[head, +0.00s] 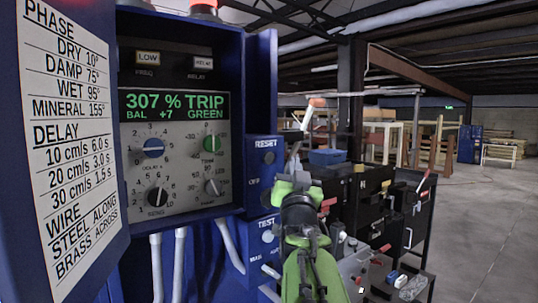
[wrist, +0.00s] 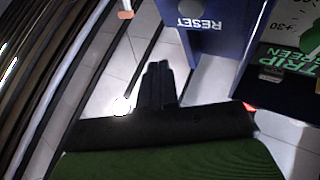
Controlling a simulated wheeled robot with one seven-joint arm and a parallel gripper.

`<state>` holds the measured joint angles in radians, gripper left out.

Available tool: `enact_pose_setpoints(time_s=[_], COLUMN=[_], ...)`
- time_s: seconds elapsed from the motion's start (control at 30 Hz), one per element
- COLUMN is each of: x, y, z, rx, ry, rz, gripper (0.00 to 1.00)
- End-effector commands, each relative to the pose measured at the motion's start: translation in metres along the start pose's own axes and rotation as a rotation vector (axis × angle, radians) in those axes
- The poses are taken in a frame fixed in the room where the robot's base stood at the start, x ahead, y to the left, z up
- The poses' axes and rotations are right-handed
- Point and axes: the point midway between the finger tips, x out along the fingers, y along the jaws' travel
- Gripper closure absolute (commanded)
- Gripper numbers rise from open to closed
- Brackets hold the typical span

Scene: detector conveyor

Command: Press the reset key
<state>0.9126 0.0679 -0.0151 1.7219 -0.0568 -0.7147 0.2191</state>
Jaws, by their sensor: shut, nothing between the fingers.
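The blue RESET box (head: 265,168) is fixed to the right side of the detector cabinet in the head view. A small dark round key (head: 269,157) sits on its face under the RESET label. In the wrist view the RESET box (wrist: 215,38) appears upside down at the top, right of my fingers. My gripper (wrist: 155,66) is shut and empty, its dark fingers pointing toward the top of the wrist view. The fingertips look apart from the box, beside its lower left in that view. In the head view my green arm stands right of the box, and the fingertips are hard to make out.
The cabinet display (head: 175,105) reads "307 % TRIP", "BAL +7 GREEN". A blue TEST box (head: 263,240) sits directly below the RESET box. The open cabinet door (head: 70,140) carries printed settings at left. Black tool drawers (head: 365,205) stand to the right; open floor lies beyond.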

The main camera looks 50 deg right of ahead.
Motion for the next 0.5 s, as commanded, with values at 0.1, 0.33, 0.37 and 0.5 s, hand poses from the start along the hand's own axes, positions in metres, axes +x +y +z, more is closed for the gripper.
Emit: enact_pose_setpoints(time_s=[0.1,0.33,0.37,0.5], x=[0.016,0.035,0.036,0.040], y=[-0.011,-0.025,-0.027,-0.030], z=[0.006,0.023,0.024,0.028], rx=[0.002,0.000,0.001,0.000], ry=[-0.003,-0.001,0.000,0.000], rz=[-0.002,-0.002,-0.002,-0.001], gripper=[1.00,1.00,1.00,1.00])
